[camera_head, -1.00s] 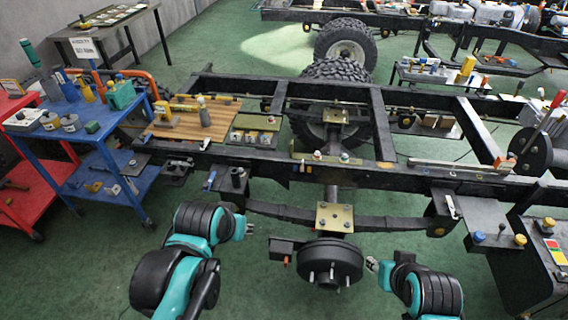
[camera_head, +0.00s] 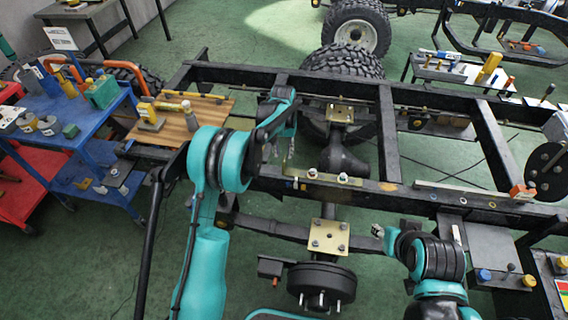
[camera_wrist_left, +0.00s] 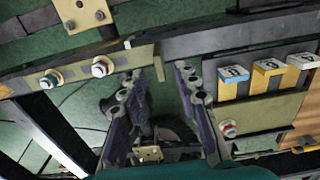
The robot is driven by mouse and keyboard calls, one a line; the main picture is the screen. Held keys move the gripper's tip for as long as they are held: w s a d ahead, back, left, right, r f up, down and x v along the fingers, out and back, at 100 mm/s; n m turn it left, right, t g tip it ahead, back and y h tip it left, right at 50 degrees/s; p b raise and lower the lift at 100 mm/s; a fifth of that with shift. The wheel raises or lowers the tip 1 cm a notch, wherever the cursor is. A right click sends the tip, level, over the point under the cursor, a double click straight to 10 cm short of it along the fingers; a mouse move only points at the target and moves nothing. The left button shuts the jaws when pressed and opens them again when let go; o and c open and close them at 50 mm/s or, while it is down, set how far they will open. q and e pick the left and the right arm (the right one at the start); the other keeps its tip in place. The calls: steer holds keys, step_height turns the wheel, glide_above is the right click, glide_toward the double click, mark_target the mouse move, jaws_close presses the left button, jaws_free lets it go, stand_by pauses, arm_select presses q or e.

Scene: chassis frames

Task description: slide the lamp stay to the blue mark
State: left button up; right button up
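An olive-yellow strip with two bolts, which looks like the lamp stay (camera_head: 325,177), lies along the near chassis rail and has a raised end at its left. It also shows in the left wrist view (camera_wrist_left: 75,72). My left gripper (camera_head: 277,152) is above the rail at that raised end. In the left wrist view its two dark fingers (camera_wrist_left: 160,78) are apart, with the stay's end between or just beyond their tips; I cannot tell which.
The chassis rail (camera_head: 405,195) runs across the middle, with a hub (camera_head: 321,281) below it. A wooden board (camera_head: 178,125) with tools is behind my left arm. A blue cart (camera_head: 95,140) stands at left. Numbered blocks (camera_wrist_left: 268,70) are near the left fingers.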

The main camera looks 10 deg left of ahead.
mark_target(284, 165)
arm_select(q)
steer(key=shift+w+d+f, duration=0.1)
steer(key=shift+w+f, duration=0.2)
steer(key=shift+f, duration=0.55)
step_height(284, 165, down, 7)
steer(key=b, duration=0.2)
steer(key=shift+f+b, duration=0.15)
steer(key=shift+b, duration=0.25)
jaws_close()
